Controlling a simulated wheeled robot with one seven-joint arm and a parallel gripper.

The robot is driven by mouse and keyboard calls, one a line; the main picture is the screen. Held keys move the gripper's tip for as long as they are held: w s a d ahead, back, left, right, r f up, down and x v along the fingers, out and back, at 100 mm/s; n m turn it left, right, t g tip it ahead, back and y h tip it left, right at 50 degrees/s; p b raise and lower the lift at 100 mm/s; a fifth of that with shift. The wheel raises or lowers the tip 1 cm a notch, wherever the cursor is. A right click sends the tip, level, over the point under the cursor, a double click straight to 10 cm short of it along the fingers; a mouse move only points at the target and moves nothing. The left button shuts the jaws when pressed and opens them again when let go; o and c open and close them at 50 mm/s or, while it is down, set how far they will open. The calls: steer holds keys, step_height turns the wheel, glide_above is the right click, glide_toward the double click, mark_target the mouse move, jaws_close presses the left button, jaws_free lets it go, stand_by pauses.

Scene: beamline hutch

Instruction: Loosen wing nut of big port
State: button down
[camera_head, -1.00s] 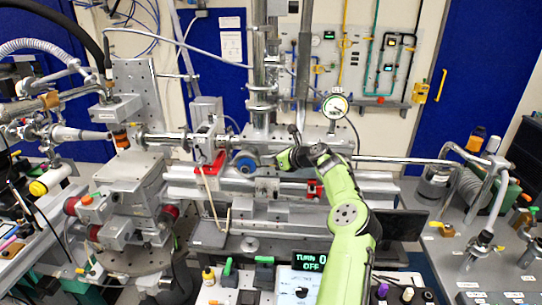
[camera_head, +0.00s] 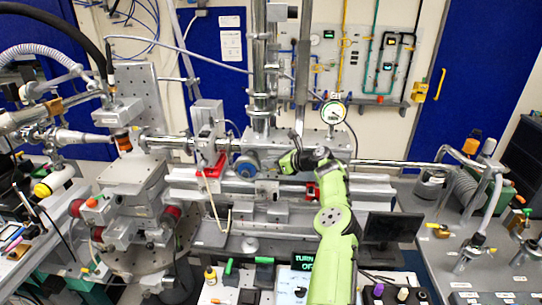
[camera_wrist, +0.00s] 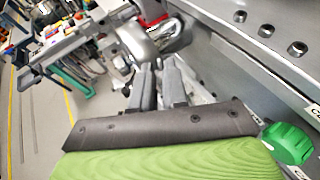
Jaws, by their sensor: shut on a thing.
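My gripper shows in the wrist view (camera_wrist: 158,70), its two grey fingers close together at the tips against a rounded shiny metal fitting (camera_wrist: 148,45). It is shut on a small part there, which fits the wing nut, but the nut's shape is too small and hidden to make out. In the head view my green arm reaches over the steel beamline bench and my gripper (camera_head: 274,166) is at the middle of it. A round port with a blue face (camera_head: 247,166) is just left of the gripper. The clamp around the port cannot be made out.
A red bracket (camera_head: 213,166) stands left of the port. A round dial gauge (camera_head: 333,112) is above and behind my arm. A dark monitor (camera_head: 390,228) stands close to the right of my arm. A green knob (camera_wrist: 288,144) is at the right of the wrist view.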

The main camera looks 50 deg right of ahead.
steer(key=shift+r, duration=0.1)
stand_by(0.3)
steer(key=c, duration=1.3)
jaws_free()
steer(key=shift+s+d, duration=0.1)
steer(key=shift+s, duration=0.05)
steer(key=b+v, duration=0.4)
steer(key=v, duration=1.1)
steer(key=shift+s+d, duration=0.2)
steer(key=shift+s, duration=0.05)
